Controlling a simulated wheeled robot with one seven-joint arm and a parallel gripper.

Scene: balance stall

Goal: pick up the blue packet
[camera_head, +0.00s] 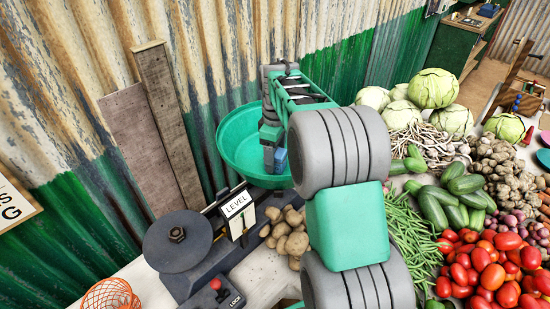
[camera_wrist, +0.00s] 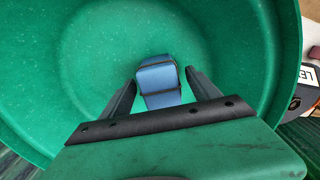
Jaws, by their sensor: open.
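The blue packet (camera_wrist: 160,82) lies in the green pan of the scale (camera_wrist: 283,50), with dark bands across it. In the wrist view my gripper (camera_wrist: 162,80) is open, with one finger on each side of the packet. The fingers look apart from it, though how deep they reach is hard to tell. In the head view my gripper (camera_head: 271,158) points down into the green pan (camera_head: 232,140). A small part of the blue packet (camera_head: 281,161) shows beside the fingers there; the rest is hidden by my gripper and arm.
The scale's dark round plate (camera_head: 178,241) and LEVEL sign (camera_head: 237,206) stand left and in front of the pan. Potatoes (camera_head: 290,238) lie close to the pan. Tomatoes (camera_head: 490,265), cucumbers (camera_head: 435,208) and cabbages (camera_head: 433,88) fill the right. A corrugated wall (camera_head: 215,60) rises close behind.

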